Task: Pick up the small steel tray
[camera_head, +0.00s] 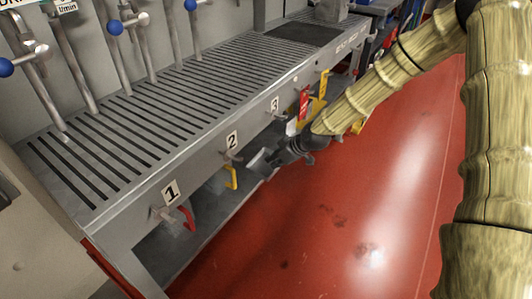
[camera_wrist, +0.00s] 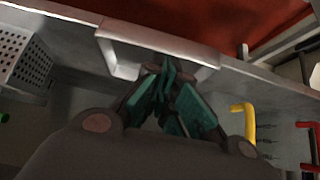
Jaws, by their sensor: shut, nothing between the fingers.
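The small steel tray (camera_wrist: 165,38) is a shallow pale metal piece with a raised rim, at the top middle of the wrist view. It lies at the edge of a grey shelf, close to the red floor. My gripper (camera_wrist: 168,75) has its green-padded fingers together, with the tips close to the tray and overlapping its near side in the picture. Whether they touch it I cannot tell. In the head view my gripper (camera_head: 270,160) is low in front of the bench, below the number 2 and 3 plates.
A slotted steel bench (camera_head: 200,85) with numbered plates and blue-knobbed taps overhangs the lower shelf. A perforated metal box (camera_wrist: 22,60) stands left of the tray. A yellow handle (camera_wrist: 247,118) and a red handle (camera_wrist: 313,145) are at right. The red floor (camera_head: 320,220) is open.

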